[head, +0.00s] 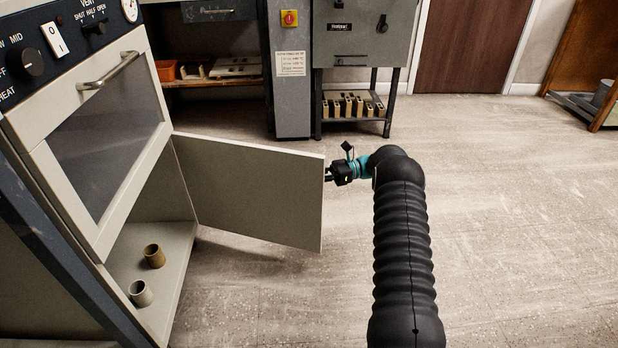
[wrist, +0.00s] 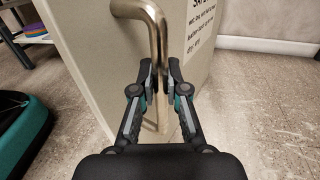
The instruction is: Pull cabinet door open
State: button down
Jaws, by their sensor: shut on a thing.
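The cabinet door (head: 255,190) stands swung well out from the cabinet below the oven window, with its inner face towards the head camera. In the wrist view the door's outer face (wrist: 100,50) shows with a metal bar handle (wrist: 157,40) on it. My gripper (wrist: 158,88) is shut on the handle, one finger on each side of the bar. In the head view my gripper (head: 332,174) is at the door's free edge; the handle is hidden behind the door there.
Two small cups, one brown (head: 154,256) and one grey (head: 141,293), stand inside the open cabinet (head: 185,240). The floor (head: 500,220) to the right is clear. A grey kiln cabinet (head: 360,35) on a stand is at the back.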

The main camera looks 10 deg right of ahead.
jog(key=shift+a, duration=0.15)
jog(key=c, duration=1.2)
grip_release()
jog(key=shift+d, duration=0.25)
jog(key=shift+w+d, duration=0.15)
jog(key=shift+d, duration=1.75)
jog(key=shift+w+d, duration=0.1)
jog(key=shift+d, duration=1.75)
